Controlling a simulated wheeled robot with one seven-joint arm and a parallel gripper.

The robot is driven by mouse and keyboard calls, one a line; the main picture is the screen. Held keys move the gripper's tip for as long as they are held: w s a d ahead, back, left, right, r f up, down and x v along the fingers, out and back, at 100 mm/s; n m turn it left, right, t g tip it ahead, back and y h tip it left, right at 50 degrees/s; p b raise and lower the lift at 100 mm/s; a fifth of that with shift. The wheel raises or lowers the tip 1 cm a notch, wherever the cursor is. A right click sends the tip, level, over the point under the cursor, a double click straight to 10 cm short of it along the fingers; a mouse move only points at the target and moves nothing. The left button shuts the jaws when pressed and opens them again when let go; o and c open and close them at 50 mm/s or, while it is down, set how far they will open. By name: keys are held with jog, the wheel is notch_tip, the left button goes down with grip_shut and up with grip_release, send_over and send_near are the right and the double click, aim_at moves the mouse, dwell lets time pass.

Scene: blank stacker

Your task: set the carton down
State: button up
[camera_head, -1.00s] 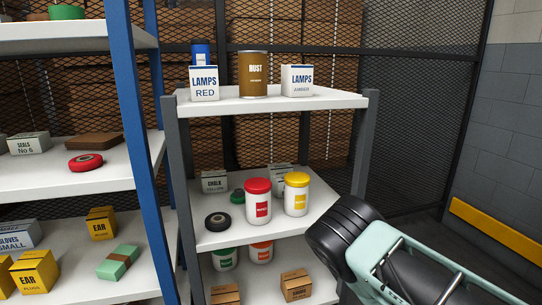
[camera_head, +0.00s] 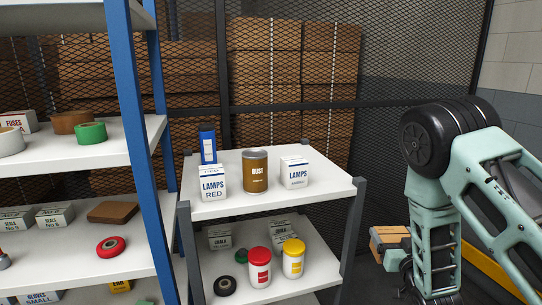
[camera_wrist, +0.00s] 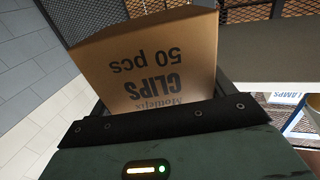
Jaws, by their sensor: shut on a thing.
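A brown carton (camera_wrist: 148,55) printed "CLIPS 50 pcs" fills the middle of the wrist view, upside down in the picture. My gripper (camera_wrist: 160,122) is shut on it; the dark finger edge crosses the carton's near side. In the head view the carton (camera_head: 390,238) shows small, to the right of the grey-posted shelf and apart from it. It hangs below the level of that shelf's top board. My arm hides part of it there.
The shelf's top board (camera_head: 270,207) holds a LAMPS RED box (camera_head: 213,183), a brown DUST can (camera_head: 255,170), another LAMPS box (camera_head: 294,172) and a blue item (camera_head: 208,147). Red-lidded (camera_head: 259,267) and yellow-lidded (camera_head: 293,258) jars stand below. A blue-posted shelf (camera_head: 132,110) is left.

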aim_at(393, 232)
jog(key=r, duration=0.2)
jog(key=r+p, duration=0.1)
jog(key=r, duration=0.1)
jog(key=r+p, duration=0.1)
jog(key=r, duration=0.1)
jog(key=shift+w+r, duration=0.2)
jog(key=shift+w, duration=0.05)
jog(key=s+a+f, duration=0.2)
jog(key=s+f, duration=0.4)
jog(key=f, duration=0.6)
jog(key=s+d+f, duration=0.2)
jog(key=s+f, duration=0.3)
jog(key=s, duration=0.5)
jog(key=shift+f, duration=0.1)
jog(key=shift+w+r, duration=0.2)
jog(key=shift+r, duration=0.05)
jog(key=shift+d, duration=0.15)
